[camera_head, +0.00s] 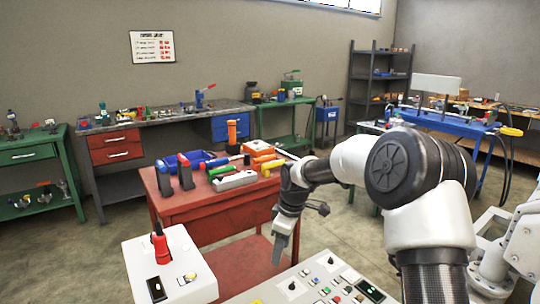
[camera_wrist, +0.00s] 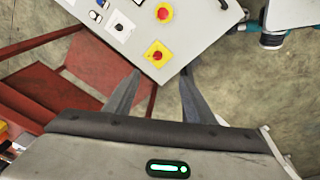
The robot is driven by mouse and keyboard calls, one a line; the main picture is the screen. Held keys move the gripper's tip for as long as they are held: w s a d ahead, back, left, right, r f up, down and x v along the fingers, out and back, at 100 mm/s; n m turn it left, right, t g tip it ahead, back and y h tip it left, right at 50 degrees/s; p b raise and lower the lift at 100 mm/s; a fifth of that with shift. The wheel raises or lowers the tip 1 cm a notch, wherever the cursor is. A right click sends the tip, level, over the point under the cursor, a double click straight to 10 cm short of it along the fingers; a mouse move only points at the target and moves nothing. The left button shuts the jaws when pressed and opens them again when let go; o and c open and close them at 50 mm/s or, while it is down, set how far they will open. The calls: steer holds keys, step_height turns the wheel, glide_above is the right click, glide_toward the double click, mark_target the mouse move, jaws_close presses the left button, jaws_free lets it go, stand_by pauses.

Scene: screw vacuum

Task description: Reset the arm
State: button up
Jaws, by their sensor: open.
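My gripper (camera_head: 281,247) hangs from my raised arm in front of the red cart, pointing down, beside a grey control panel. In the wrist view my gripper (camera_wrist: 157,92) has its two fingers spread well apart with nothing between them. The corner of the control panel (camera_wrist: 195,38) with two red buttons on yellow plates lies beyond the fingertips. My arm reaches in from the right of the head view and bends down at the wrist.
The red cart (camera_head: 220,221) carries a blue bin and several tools. A white box (camera_head: 170,268) with a red screwdriver-like tool stands at front left. The control panel (camera_head: 318,282) is at the bottom. Green benches and dark shelves (camera_head: 382,70) line the walls. Floor shows between the cart and my arm.

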steer(key=s+d+r+m+t+h, duration=0.1)
steer(key=s+d+r+m, duration=0.2)
steer(key=s+r, duration=0.5)
steer(key=s+d+r+m+t+h, duration=0.1)
steer(key=s+d+r+m, duration=0.25)
steer(key=s+r, duration=0.45)
steer(key=s+d+r+m+t, duration=0.1)
steer(key=s+d+m, duration=0.15)
steer(key=s, duration=0.65)
steer(key=s+d+r+m+t, duration=0.15)
steer(key=s+m, duration=0.25)
steer(key=s, duration=0.6)
step_height(320, 180, up, 23)
steer(key=p, duration=2.3)
steer(key=shift+w+m+g, duration=0.15)
steer(key=shift+m+g, duration=0.15)
steer(key=shift+g, duration=0.05)
steer(key=shift+d, duration=0.1)
